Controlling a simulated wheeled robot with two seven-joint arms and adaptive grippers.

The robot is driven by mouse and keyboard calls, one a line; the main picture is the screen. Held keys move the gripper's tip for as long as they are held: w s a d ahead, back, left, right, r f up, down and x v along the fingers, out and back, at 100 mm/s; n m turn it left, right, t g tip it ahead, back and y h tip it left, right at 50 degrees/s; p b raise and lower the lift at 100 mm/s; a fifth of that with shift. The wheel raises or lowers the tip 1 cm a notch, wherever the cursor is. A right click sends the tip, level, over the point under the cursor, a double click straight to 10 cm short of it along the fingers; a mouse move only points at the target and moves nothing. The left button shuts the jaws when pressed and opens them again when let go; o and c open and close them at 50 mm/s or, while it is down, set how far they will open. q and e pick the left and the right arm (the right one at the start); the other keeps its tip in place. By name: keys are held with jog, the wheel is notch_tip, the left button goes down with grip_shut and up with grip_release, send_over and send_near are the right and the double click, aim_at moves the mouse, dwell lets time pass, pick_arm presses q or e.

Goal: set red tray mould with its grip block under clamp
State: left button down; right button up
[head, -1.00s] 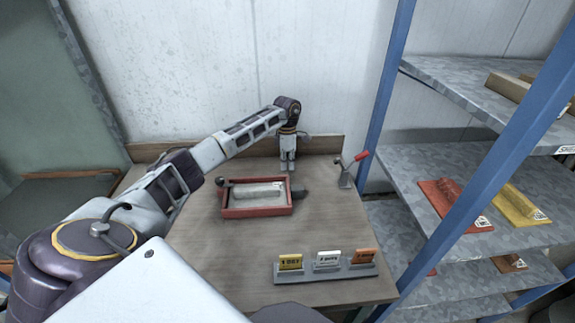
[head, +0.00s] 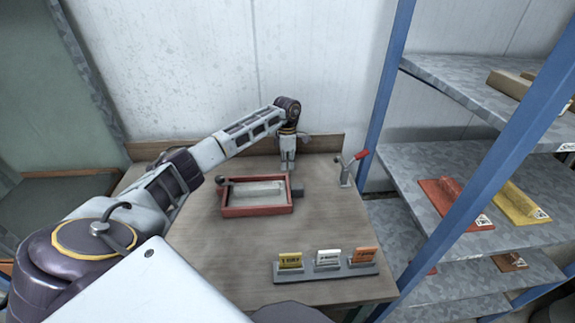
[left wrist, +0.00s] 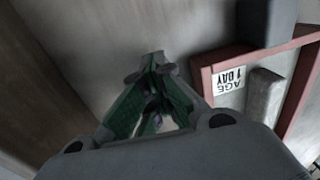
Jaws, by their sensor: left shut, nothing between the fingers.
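The red tray mould (head: 256,211) lies on the wooden bench, with a pale grey shape in it. A dark grip block (head: 298,189) sticks out from its right end. My left gripper (head: 287,169) is shut and empty, pointing down just behind the tray near its right rear corner. In the left wrist view its fingers (left wrist: 154,62) meet at the tips, beside the tray's red wall (left wrist: 205,75) and an "AGE 1 DAY" label (left wrist: 229,80). The clamp (head: 345,178), with a red handle (head: 362,154), stands right of the tray, apart from the grip block. My right gripper is out of view.
A grey holder (head: 327,271) with yellow, white and orange cards stands at the bench front. A blue-posted shelf rack (head: 430,228) stands to the right, holding a red mould (head: 437,190) and a yellow mould (head: 521,203). The bench between tray and card holder is clear.

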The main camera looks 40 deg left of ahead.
pick_arm(q)
jog(key=shift+f, duration=0.2)
dwell(0.5)
jog(key=c, duration=2.2)
grip_release()
jog(key=o, duration=0.5)
jog(key=shift+f, duration=0.1)
jog(key=shift+w+a+r, duration=0.15)
jog(key=shift+w+r, duration=0.05)
jog(key=shift+r, duration=1.8)
jog(key=shift+w+a+r, duration=0.1)
jog(key=shift+w+r, duration=0.05)
jog(key=shift+r, duration=1.9)
jog(key=shift+w+a+r, duration=0.15)
jog(key=shift+w+r, duration=0.05)
jog(key=shift+r, duration=1.8)
jog(key=shift+w+a+r, duration=0.15)
jog(key=shift+r, duration=1.85)
jog(key=shift+w+a+r, duration=0.15)
jog(key=shift+w+r, duration=0.05)
jog(key=shift+r, duration=1.75)
jog(key=shift+w+a+r, duration=0.15)
jog(key=shift+r, duration=1.85)
